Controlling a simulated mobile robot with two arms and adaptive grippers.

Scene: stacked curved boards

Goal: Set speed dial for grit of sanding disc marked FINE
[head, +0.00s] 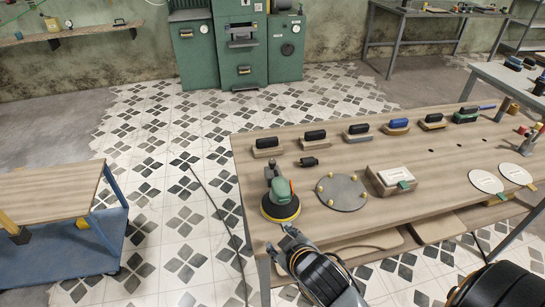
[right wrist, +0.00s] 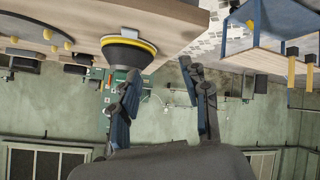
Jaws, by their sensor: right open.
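A green and black sander (head: 281,192) with a yellow-edged round pad stands at the near left edge of the table. Its pad (right wrist: 128,47) also shows in the right wrist view, which appears upside down. I cannot make out the speed dial. My right gripper (head: 288,230) is just in front of the sander, near the table edge. In the right wrist view my right gripper (right wrist: 165,85) is open, with nothing between its fingers. My left gripper is not in view.
A grey round plate (head: 342,193) with yellow knobs lies right of the sander, then a box with a white top (head: 391,179). Several sanding blocks (head: 357,132) line the far side of the wooden table (head: 440,215). A blue cart (head: 60,255) stands left across open floor.

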